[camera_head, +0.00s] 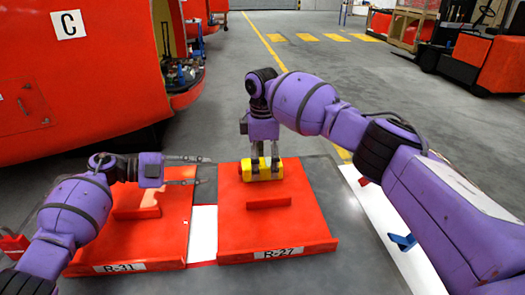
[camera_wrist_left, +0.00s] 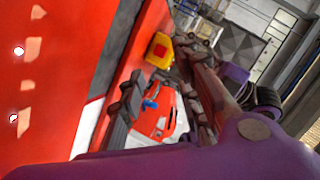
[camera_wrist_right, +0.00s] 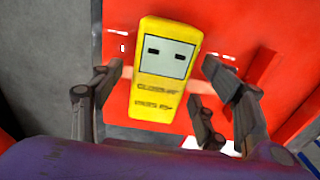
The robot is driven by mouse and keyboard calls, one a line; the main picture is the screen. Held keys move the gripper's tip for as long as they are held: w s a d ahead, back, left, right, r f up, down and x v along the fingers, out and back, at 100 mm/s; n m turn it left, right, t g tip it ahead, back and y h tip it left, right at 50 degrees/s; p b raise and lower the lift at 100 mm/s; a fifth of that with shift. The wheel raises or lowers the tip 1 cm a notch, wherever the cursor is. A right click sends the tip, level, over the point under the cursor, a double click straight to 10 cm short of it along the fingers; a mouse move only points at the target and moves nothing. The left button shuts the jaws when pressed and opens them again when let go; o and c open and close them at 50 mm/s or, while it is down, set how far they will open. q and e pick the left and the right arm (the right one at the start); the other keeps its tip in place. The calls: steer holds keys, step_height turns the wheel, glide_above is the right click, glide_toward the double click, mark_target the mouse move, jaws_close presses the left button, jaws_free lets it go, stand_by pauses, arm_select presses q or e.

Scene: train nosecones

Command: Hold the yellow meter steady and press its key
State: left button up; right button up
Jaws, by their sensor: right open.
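The yellow meter (camera_head: 248,174) lies on the red panel marked R-27 (camera_head: 272,225), near its far edge. In the right wrist view the meter (camera_wrist_right: 155,95) shows a grey display with two dark bars and dark lettering below. My right gripper (camera_head: 262,158) is over the meter from above, open, its fingers on either side; I cannot tell whether they touch it. My left gripper (camera_head: 203,171) is open and empty above the panel marked R-31 (camera_head: 150,245), pointing right, left of the meter. In the left wrist view the meter (camera_wrist_left: 153,48) shows a red patch, possibly its key.
Both panels have a raised red bar (camera_head: 268,203). A white strip (camera_head: 202,232) lies between them. A blue part (camera_head: 403,241) lies at the right. A large red nosecone (camera_head: 80,90) stands at the back left.

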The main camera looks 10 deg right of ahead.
steer(key=shift+f, duration=0.7)
steer(key=c, duration=1.6)
arm_select(q)
steer(key=shift+r, duration=0.1)
steer(key=shift+c, duration=0.2)
arm_select(e)
steer(key=shift+f, duration=0.1)
arm_select(q)
jaws_close()
arm_select(e)
steer(key=shift+s+f, duration=0.15)
steer(key=shift+f, duration=0.05)
